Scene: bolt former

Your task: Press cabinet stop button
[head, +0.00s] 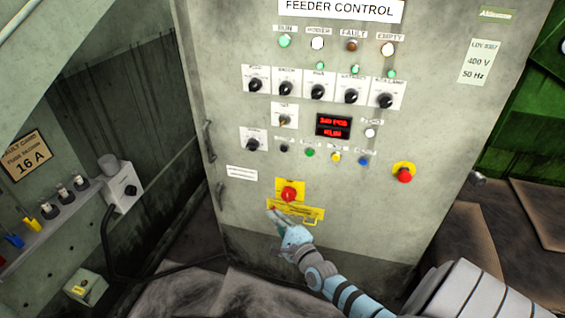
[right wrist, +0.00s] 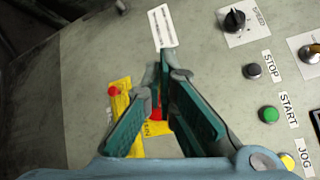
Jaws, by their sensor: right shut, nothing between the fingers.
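On the grey cabinet, a black push button (head: 284,148) sits at the left of a row of coloured buttons. In the right wrist view this black button (right wrist: 252,71) has the label STOP (right wrist: 272,65) beside it. A red mushroom button (head: 289,195) on a yellow plate sits below that row. My right gripper (head: 271,210) is shut and empty, in front of the lower yellow plate (head: 312,213), below and left of the mushroom button. In the right wrist view its fingers (right wrist: 164,75) partly hide the yellow plates and red knob. My left gripper is not in view.
Green (head: 310,153), yellow (head: 336,157) and blue (head: 364,161) buttons continue the row. A second red mushroom button (head: 404,173) is at the right. Black rotary knobs (head: 317,92) and a red display (head: 333,126) are above. Door handles (head: 209,141) stick out at the left.

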